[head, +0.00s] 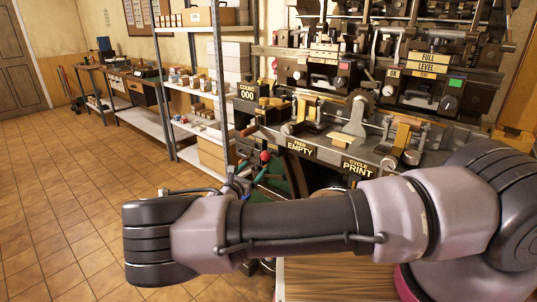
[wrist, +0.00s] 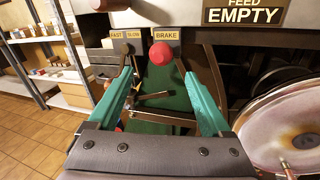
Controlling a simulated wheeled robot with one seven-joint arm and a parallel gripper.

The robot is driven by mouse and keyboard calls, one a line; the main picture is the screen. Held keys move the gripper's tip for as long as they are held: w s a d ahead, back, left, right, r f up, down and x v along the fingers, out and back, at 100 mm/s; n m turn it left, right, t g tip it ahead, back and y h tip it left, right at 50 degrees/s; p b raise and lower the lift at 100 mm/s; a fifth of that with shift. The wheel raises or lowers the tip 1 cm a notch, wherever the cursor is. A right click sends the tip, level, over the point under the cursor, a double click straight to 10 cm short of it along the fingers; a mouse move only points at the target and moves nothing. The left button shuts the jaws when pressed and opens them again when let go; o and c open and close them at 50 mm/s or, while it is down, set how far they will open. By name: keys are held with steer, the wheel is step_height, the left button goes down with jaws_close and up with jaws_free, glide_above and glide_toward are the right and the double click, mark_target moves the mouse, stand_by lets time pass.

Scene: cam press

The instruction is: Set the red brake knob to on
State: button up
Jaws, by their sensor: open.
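The red brake knob (wrist: 161,53) is a round ball under a yellow BRAKE label (wrist: 166,35) on the press front in the wrist view. It also shows small in the head view (head: 264,156). No on or off marking is readable. My gripper (wrist: 158,75) is open, its two teal fingers pointing at the panel. The knob appears between and slightly above the fingertips, with nothing held. Whether a finger touches it I cannot tell. In the head view my forearm hides most of the gripper.
A dark lever (wrist: 127,48) under the FAST label (wrist: 117,35) stands close left of the brake knob. A large pale disc (wrist: 285,125) is at the lower right. The FEED EMPTY sign (head: 300,149) is above right. Metal shelving (head: 218,85) stands left; the floor there is clear.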

mark_target(263, 159)
steer(key=x, duration=1)
steer(key=shift+w+d, duration=0.1)
steer(key=shift+w, duration=0.1)
jaws_close()
